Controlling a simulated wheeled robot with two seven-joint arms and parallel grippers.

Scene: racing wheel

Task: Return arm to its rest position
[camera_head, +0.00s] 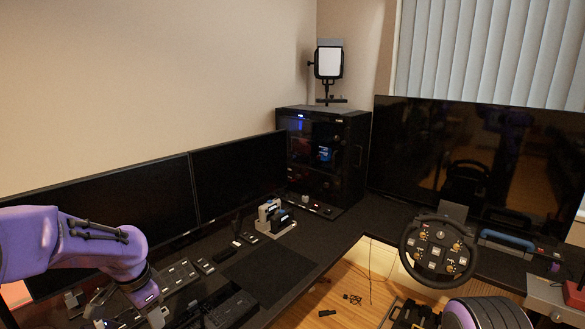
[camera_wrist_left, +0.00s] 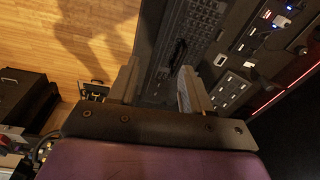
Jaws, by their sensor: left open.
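My left arm (camera_head: 75,243), purple, reaches in from the left in the head view and bends down over the desk. Its gripper (camera_head: 155,315) is at the lower left, partly cut off by the bottom edge. In the left wrist view the gripper (camera_wrist_left: 158,85) is open, with two separate fingers and nothing between them. Behind the fingers are the desk edge and a dark keyboard (camera_wrist_left: 195,35). A purple part of my right arm (camera_head: 487,313) shows at the bottom right. My right gripper is out of view.
Two dark monitors (camera_head: 115,212) stand along the left wall, close to my left arm. A black PC case (camera_head: 345,150) stands in the corner. The racing wheel (camera_head: 438,250) is at the right, before a large screen (camera_head: 470,160). Wooden floor (camera_head: 335,290) shows between the desk parts.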

